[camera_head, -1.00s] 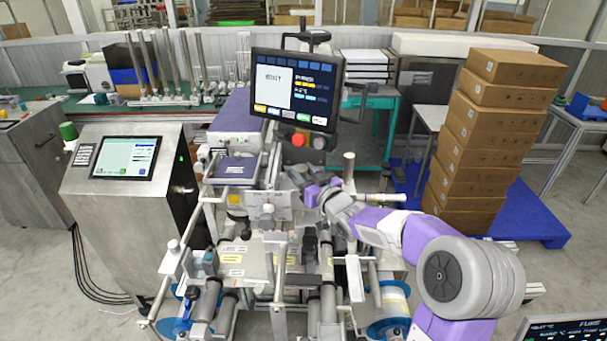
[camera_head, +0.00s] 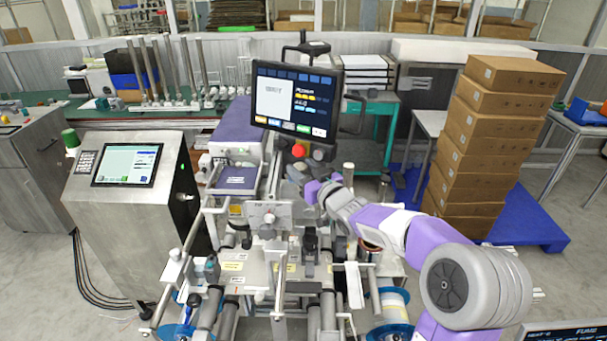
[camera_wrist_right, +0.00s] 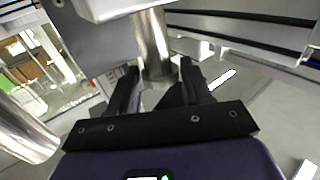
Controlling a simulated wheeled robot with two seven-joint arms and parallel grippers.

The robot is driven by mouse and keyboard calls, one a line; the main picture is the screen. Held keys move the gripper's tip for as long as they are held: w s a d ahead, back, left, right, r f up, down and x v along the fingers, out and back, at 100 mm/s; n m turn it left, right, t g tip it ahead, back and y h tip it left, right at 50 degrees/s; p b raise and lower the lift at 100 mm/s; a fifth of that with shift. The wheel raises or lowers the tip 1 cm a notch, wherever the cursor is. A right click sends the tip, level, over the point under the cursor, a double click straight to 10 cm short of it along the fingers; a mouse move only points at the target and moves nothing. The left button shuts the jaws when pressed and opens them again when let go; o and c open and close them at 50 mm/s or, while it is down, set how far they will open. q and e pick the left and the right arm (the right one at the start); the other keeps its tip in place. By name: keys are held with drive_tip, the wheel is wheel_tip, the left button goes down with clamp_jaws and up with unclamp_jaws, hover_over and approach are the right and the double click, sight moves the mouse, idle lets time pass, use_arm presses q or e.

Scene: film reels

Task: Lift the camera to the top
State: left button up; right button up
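The printing machine (camera_head: 232,268) fills the middle of the head view, with a dark monitor (camera_head: 297,103) on top. I cannot clearly pick out the camera; the small parts under the monitor are partly hidden by my arm. My right gripper (camera_head: 312,190) is at the machine, just below the monitor. In the right wrist view, its two dark fingers (camera_wrist_right: 158,82) stand on either side of a shiny metal post (camera_wrist_right: 152,45) under a pale block (camera_wrist_right: 110,8). A gap shows beside the post, so the fingers look open. My left gripper is not in view.
A steel cabinet with a touch screen (camera_head: 127,165) stands left of the machine. A tall stack of cardboard boxes (camera_head: 480,150) on a blue pallet (camera_head: 530,225) is at the right. A teal table (camera_head: 388,125) stands behind. Rollers and rods (camera_head: 320,310) crowd the machine's front.

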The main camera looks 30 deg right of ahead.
drive_tip(key=shift+f, duration=0.2)
drive_tip(key=shift+s, duration=0.1)
drive_tip(key=shift+s, duration=0.35)
drive_tip(key=s, duration=0.6)
drive_tip(key=shift+s+d, duration=0.15)
drive_tip(key=shift+s, duration=0.2)
